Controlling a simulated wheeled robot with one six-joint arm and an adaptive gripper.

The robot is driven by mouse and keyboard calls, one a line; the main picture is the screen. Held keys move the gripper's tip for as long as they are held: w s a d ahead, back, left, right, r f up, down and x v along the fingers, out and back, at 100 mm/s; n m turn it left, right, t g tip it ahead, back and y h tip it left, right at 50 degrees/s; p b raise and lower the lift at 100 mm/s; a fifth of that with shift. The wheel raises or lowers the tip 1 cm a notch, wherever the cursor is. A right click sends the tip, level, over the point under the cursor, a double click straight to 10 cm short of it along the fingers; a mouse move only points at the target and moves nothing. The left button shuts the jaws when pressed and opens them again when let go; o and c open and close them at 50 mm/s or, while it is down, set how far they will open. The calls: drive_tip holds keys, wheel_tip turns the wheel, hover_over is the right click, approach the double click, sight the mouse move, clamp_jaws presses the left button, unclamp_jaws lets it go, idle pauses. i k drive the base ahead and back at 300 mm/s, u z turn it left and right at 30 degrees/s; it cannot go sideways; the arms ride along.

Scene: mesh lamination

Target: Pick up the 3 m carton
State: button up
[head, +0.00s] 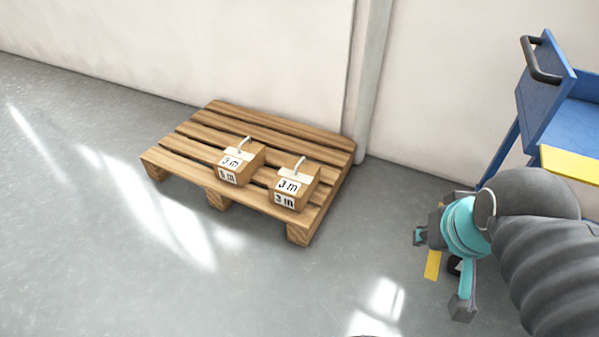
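Two small brown cartons with white labels and light handles on top sit side by side on a wooden pallet (270,130). The right carton (308,187) reads "3 m" on its top and front labels. The left carton (252,163) seems to read "3 m" on top; its front label is too blurred to read surely. My gripper (441,272) is at the lower right, well to the right of the pallet and apart from both cartons. Its fingers are spread wide, with nothing seen between them.
The pallet lies on the grey floor (90,240) near a white wall with a vertical pipe (372,80). A blue cart (542,95) with a black handle stands at the right. Yellow pieces show by the cart and behind my gripper. The floor in front of the pallet is clear.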

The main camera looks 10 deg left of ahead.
sight(291, 188)
drive_tip(key=u, duration=0.45)
drive_tip(key=i, duration=0.85)
drive_tip(key=u, duration=0.95)
drive_tip(key=i, duration=0.25)
drive_tip(key=u, duration=0.25)
